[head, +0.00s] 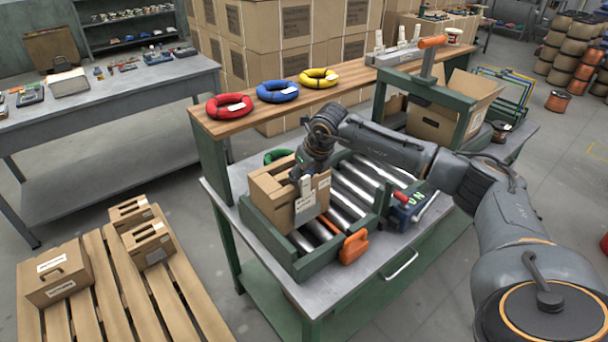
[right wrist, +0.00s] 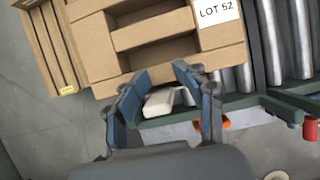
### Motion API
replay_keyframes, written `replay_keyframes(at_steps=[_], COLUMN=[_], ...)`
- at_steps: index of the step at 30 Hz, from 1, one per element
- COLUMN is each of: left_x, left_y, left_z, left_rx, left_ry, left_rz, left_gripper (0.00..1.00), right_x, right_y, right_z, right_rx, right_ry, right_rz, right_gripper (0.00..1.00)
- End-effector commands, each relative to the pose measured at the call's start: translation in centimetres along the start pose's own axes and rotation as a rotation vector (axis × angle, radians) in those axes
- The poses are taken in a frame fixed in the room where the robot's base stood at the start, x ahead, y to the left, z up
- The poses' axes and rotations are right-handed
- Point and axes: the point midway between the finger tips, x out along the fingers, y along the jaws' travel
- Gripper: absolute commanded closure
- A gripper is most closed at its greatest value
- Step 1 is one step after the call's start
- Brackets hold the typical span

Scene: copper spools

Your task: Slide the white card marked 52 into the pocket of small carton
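The small carton (head: 268,196) is brown, open-topped and divided inside, and stands on the roller conveyor. In the right wrist view the carton (right wrist: 155,55) bears a white label reading LOT 52 (right wrist: 218,12). My right gripper (head: 305,180) is at the carton's near right side, pointing down.
Rollers (head: 350,190) run right of the carton, with an orange handle (head: 354,246) and a blue device (head: 408,210) near the bench edge. Red (head: 230,106), blue (head: 277,91) and yellow (head: 318,78) coils lie on the shelf behind. Several cartons sit on the pallet (head: 112,285).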

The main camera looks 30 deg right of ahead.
Motion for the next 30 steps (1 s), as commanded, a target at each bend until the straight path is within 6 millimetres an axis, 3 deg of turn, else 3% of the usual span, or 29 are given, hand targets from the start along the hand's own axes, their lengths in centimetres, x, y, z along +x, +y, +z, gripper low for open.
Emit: replay_keyframes(at_steps=[1,22,26,30], left_x=[0.2,0.1,0.0,0.0], left_y=[0.0,-0.3,-0.3,-0.2], left_z=[0.1,0.0,0.0,0.0], left_rx=[0.000,0.001,0.001,0.001], left_ry=[-0.001,0.001,0.001,0.001], left_rz=[0.000,-0.003,-0.003,-0.002], left_gripper=[1.00,1.00,1.00,1.00], right_x=[1.8,1.2,0.3,-2.1], right_y=[0.6,0.2,0.2,0.2], right_z=[-2.1,-1.6,-1.5,-1.4], right_rx=[-0.004,-0.005,-0.005,-0.007], right_ry=[0.056,0.040,0.037,0.036], right_rz=[0.006,0.001,0.000,0.000], right_gripper=[0.48,0.48,0.48,0.48])
